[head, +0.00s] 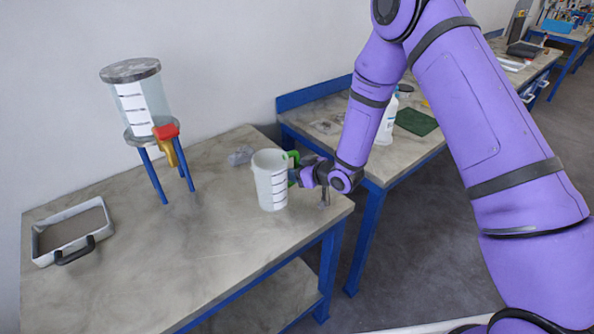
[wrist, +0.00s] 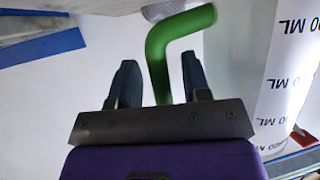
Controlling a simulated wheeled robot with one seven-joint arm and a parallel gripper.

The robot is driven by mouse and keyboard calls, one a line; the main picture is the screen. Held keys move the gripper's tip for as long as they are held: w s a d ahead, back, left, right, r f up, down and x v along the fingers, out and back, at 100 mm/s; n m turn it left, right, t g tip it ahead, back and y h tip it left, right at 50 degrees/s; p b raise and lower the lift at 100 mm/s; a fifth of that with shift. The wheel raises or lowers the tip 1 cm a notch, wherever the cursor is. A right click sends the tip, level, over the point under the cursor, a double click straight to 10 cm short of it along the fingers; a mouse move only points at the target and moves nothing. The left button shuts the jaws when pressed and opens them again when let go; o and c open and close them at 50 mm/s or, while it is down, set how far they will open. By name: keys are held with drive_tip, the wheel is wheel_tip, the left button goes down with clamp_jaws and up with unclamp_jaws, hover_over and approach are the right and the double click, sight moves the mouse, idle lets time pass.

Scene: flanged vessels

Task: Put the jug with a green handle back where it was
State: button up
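The white jug with a green handle (head: 271,181) appears to stand upright near the right end of the front table (head: 215,255). Its green handle (head: 294,157) points right, towards my gripper (head: 296,176). In the wrist view the green handle (wrist: 158,55) runs between the two fingers of my gripper (wrist: 161,82). The fingers are apart, with a gap showing on both sides of the handle. The jug's wall with its printed scale (wrist: 285,80) is at the right of the wrist view. In the head view my wrist hides part of the handle side.
A clear lidded vessel (head: 148,103) stands on blue legs at the back left, with a red and yellow valve (head: 167,134). A tray (head: 40,240) with a black handle lies at the left. A small clear object (head: 240,156) is behind the jug. The front table's middle is clear.

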drive_tip(key=shift+r, duration=0.1)
drive_tip(key=shift+s+d+r, duration=0.15)
drive_tip(key=shift+d, duration=0.05)
drive_tip(key=v, duration=1.1)
drive_tip(key=shift+s, duration=0.2)
drive_tip(key=s+d+r+m+h, duration=0.1)
drive_tip(key=d+r+h, duration=0.25)
drive_tip(key=r, duration=0.35)
drive_tip(key=s+d+r+m+h, duration=0.2)
drive_tip(key=d+r, duration=0.3)
drive_tip(key=r, duration=0.2)
drive_tip(key=s+d+r+m+h, duration=0.1)
drive_tip(key=d+r+h, duration=0.25)
drive_tip(key=r, duration=0.35)
drive_tip(key=s+d+r+m+g, duration=0.1)
drive_tip(key=s+r, duration=0.3)
drive_tip(key=s, duration=0.5)
drive_tip(key=s+d+r+m+g, duration=0.1)
drive_tip(key=s+r, duration=0.3)
drive_tip(key=s, duration=0.4)
drive_tip(key=s+d+r+m+g, duration=0.2)
drive_tip(key=s+r+m, duration=0.1)
drive_tip(key=s, duration=0.6)
drive_tip(key=shift+s+d+r, duration=0.3)
drive_tip(key=shift+r, duration=0.1)
